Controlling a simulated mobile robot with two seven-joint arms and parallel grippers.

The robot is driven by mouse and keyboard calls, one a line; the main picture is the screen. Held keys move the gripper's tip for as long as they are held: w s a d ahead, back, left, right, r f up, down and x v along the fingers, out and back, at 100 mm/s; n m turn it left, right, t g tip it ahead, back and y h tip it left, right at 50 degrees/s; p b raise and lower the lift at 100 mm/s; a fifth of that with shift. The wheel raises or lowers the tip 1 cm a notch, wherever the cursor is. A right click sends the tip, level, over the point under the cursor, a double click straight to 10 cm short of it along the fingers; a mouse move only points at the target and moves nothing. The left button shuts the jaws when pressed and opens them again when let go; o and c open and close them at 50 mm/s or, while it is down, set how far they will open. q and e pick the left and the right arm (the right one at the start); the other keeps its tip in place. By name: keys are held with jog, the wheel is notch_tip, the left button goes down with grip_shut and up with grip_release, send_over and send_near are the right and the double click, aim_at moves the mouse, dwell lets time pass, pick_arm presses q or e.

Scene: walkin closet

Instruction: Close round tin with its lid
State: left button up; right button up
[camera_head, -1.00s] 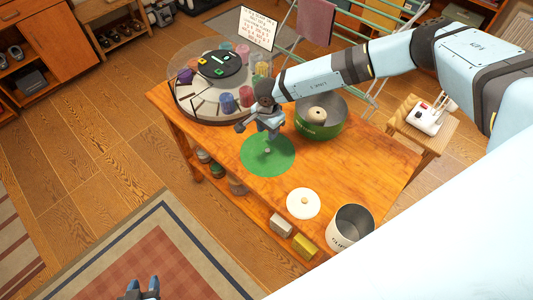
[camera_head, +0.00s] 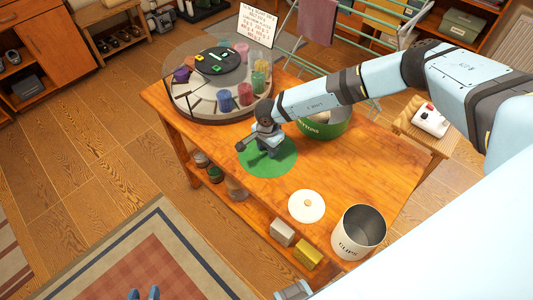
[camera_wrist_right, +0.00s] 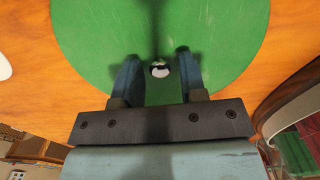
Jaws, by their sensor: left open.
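The green round lid (camera_head: 286,165) lies flat on the wooden table, with a small knob (camera_wrist_right: 160,70) at its middle in the right wrist view. The green round tin (camera_head: 330,128), lettered "BUTTONS", stands open behind it, partly hidden by my right arm. Something pale shows inside the tin. My right gripper (camera_head: 270,152) points down low over the lid. In the right wrist view its two fingers (camera_wrist_right: 157,62) are apart with the knob between them; I see no clear contact. My left gripper (camera_head: 144,294) is open at the bottom edge over the rug, only its fingertips showing.
A white lid (camera_head: 307,206) with a knob and an open white "CLIPS" tin (camera_head: 360,232) are at the table's near right. A round carousel of coloured containers (camera_head: 222,75) stands at the back left, with a sign behind it. Small boxes (camera_head: 283,232) sit on the lower shelf.

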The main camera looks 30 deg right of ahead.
jog(key=c, duration=0.6)
jog(key=shift+o, duration=0.2)
jog(key=shift+r, duration=0.25)
jog(key=shift+r+p, duration=1.7)
jog(key=shift+r, duration=0.6)
